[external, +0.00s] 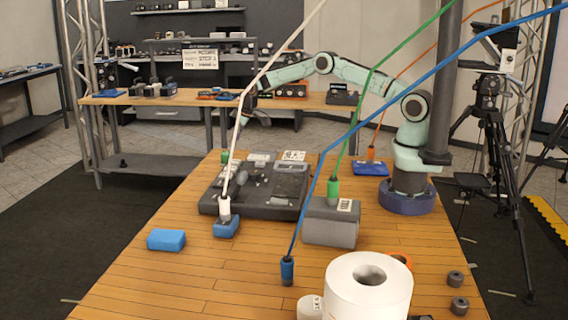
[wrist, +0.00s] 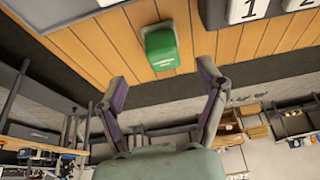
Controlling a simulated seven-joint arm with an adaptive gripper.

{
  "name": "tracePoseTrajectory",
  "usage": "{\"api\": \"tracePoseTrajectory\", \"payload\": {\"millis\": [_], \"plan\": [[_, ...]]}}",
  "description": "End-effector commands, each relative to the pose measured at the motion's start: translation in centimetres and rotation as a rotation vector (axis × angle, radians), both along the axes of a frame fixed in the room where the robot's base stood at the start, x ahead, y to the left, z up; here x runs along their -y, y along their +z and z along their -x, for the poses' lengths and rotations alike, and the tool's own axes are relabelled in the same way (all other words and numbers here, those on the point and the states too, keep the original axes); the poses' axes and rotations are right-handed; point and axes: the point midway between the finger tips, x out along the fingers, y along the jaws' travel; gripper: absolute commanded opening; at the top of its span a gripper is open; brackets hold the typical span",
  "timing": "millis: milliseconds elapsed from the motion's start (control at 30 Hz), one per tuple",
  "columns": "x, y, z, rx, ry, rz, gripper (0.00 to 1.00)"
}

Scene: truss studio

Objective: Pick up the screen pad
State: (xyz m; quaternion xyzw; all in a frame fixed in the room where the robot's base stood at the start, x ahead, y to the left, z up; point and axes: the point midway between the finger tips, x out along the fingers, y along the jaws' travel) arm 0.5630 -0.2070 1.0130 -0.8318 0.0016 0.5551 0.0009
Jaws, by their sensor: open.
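I cannot tell for certain which thing is the screen pad. A small green block (wrist: 160,46) with faint lettering lies on the wooden table near its edge in the wrist view. It shows in the external view as a green piece (external: 225,156) at the table's far left. A flat blue pad (external: 370,168) lies beside my base. My gripper (wrist: 161,78) is open and empty, with its two fingers apart and the green block beyond the fingertips. In the external view my gripper (external: 244,112) hangs above the far left table edge, partly behind a white cable.
A dark console (external: 252,206) fills the table's middle left. Blue blocks (external: 166,240) lie nearer the front, and a grey box (external: 330,228) stands right of the console. A white roll (external: 340,285) stands in front. White, green, blue and orange cables cross above the table.

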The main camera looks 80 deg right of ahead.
Motion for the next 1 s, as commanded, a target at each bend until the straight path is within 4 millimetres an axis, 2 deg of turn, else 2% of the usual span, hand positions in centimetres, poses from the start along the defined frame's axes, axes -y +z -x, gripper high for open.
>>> {"api": "tracePoseTrajectory", "payload": {"millis": [133, 300, 733, 767, 933, 967, 1000], "plan": [[-0.2, -2.5, -0.9, -0.003, 0.003, -0.002, 0.72], [-0.2, -4.2, -1.7, -0.002, 0.004, -0.001, 0.72], [-0.2, -5.0, -2.1, -0.001, 0.003, 0.000, 0.72], [-0.2, -5.0, -2.1, -0.001, 0.003, 0.000, 0.66], [-0.2, -5.0, -2.1, -0.001, 0.004, -0.001, 0.12], [-0.2, -5.0, -2.1, -0.001, 0.004, -0.001, 0.05], [-0.2, -5.0, -2.1, -0.002, 0.004, -0.001, 0.05]]}}
